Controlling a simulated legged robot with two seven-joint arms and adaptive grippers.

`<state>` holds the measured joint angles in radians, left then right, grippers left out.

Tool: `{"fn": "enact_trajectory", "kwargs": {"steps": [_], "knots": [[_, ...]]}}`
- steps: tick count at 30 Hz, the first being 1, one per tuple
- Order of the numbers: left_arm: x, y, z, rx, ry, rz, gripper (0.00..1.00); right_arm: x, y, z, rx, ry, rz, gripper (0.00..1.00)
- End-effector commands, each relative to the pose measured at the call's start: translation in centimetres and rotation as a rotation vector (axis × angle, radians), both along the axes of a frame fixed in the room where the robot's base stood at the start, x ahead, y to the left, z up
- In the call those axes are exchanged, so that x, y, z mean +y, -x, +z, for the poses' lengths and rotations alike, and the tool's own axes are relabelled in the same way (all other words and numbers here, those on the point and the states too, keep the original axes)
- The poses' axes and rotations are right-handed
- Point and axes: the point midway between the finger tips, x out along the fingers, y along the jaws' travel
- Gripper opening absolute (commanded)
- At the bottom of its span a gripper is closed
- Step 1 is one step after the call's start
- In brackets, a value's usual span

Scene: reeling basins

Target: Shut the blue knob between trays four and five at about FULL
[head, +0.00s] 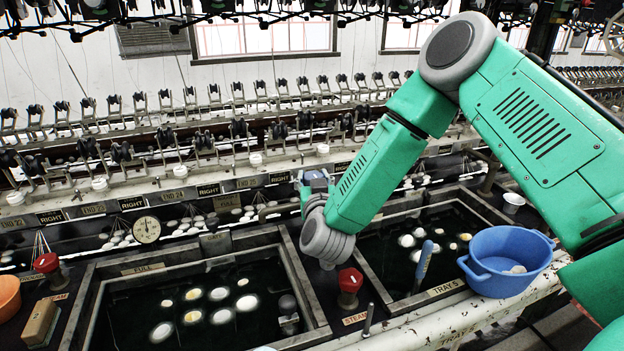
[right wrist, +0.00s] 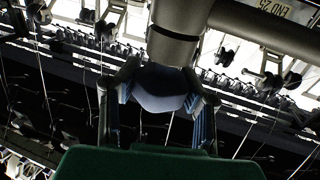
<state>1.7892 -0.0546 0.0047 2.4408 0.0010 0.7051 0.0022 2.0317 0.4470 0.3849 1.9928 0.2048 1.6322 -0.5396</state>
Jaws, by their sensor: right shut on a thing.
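My right arm reaches in from the right of the head view. Its gripper (head: 315,183) is at the back, between two dark water trays. In the right wrist view, the right gripper (right wrist: 163,92) is shut on the blue knob (right wrist: 160,88), with one finger on each side. The knob joins a thick grey pipe or stem (right wrist: 172,45). In the head view my wrist and gripper mostly hide the knob, so I cannot read its setting. My left gripper is not in view.
Trays with pale cocoons lie left (head: 205,275) and right (head: 395,265) of my wrist. A red knob (head: 350,281) stands by the STEAM plate. A blue basin (head: 510,262) sits under my arm on the right. A blue handle (head: 423,262) sticks up near TRAY 5. Reeling machinery lines the back.

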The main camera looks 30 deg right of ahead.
Motion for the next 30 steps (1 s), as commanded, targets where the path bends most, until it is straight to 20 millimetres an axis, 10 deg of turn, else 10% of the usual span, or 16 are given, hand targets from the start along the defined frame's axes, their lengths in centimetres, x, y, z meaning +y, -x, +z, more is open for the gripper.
{"fn": "enact_trajectory", "kwargs": {"steps": [18,19,21,30], "knots": [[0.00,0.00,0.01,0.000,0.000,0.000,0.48,-0.11,-0.08,0.24,-0.006,0.002,-0.049,0.05],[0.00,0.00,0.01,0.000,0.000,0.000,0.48,-0.10,-0.09,0.24,-0.006,0.002,-0.049,0.41],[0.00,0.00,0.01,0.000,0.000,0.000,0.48,-0.09,-0.08,0.21,-0.004,0.002,-0.049,0.59],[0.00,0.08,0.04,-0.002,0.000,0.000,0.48,-0.01,0.00,0.08,-0.002,0.001,-0.047,0.59]]}}
